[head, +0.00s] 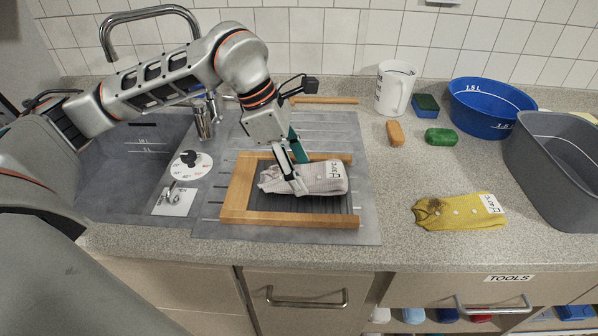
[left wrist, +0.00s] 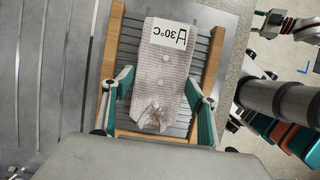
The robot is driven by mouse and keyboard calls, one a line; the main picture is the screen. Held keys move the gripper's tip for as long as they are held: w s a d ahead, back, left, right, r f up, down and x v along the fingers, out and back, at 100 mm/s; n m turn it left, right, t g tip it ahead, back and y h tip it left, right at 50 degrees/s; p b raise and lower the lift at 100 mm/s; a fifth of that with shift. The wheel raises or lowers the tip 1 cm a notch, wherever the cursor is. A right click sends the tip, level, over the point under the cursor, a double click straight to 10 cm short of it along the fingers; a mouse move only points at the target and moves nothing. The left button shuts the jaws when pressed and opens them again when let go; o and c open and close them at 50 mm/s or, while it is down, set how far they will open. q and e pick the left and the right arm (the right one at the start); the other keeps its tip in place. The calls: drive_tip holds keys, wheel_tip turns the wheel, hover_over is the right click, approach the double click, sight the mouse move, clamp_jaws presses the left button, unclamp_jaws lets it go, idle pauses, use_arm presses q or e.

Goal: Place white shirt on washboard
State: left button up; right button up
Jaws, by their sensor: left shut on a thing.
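The white shirt (head: 322,178), a folded, ribbed off-white cloth with a 30°C label, lies on the washboard (head: 236,192), a wooden frame with a dark ridged panel. In the left wrist view the shirt (left wrist: 168,68) lies lengthwise between the washboard's side rails (left wrist: 113,45), its near end bunched. My left gripper (head: 298,178) reaches down at the shirt's left part and is shut on it. My right gripper (left wrist: 275,24) shows only partly at the top right of the left wrist view; its jaws are unclear.
A sink (head: 122,165) with a tap lies left of the washboard. The counter's front middle is clear.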

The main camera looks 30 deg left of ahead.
use_arm(q)
drive_tip(key=shift+f, duration=0.55)
drive_tip(key=shift+f, duration=0.1)
drive_tip(key=o, duration=1.2)
drive_tip(key=shift+a+r, duration=0.1)
drive_tip(key=shift+r, duration=0.25)
drive_tip(key=p+v, duration=0.1)
drive_tip(key=v, duration=1)
drive_tip(key=shift+r, duration=0.2)
drive_tip(key=shift+s+a, duration=0.1)
